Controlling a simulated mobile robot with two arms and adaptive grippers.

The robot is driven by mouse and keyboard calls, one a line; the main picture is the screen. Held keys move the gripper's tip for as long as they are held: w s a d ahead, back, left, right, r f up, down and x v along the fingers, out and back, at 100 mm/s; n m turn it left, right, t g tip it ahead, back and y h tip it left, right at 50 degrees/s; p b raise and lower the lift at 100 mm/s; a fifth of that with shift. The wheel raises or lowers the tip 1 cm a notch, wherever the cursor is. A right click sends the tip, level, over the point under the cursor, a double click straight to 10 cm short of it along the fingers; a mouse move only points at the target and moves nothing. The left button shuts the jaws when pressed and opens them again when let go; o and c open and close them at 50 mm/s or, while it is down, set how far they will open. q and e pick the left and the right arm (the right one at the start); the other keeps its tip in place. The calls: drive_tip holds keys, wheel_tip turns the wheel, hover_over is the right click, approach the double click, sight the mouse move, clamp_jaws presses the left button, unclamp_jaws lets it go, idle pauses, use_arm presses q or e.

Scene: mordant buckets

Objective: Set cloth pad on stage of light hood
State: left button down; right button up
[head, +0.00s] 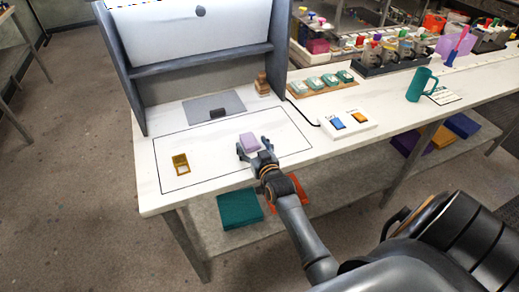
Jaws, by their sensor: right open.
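A small light purple pad (249,140), which looks like the cloth pad, lies on the white bench inside a thin dark outline. My right gripper (254,148) is open, with its fingertips at the near edge of the pad; I cannot tell whether they touch it. The light hood (140,75) stands at the upper left, with dark side walls and a white upper panel. Its stage appears to be the flat grey plate (200,107) on the bench under the hood, with a small dark block at its near edge. My left gripper is not in view.
A yellow-framed piece (181,163) lies left of the pad. A wooden stacked piece (262,84) stands by the hood's right wall. A switch box with blue and orange buttons (348,123) sits to the right. The bench between pad and plate looks clear.

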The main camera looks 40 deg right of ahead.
drive_tip(key=b+v, duration=0.1)
drive_tip(key=v, duration=1)
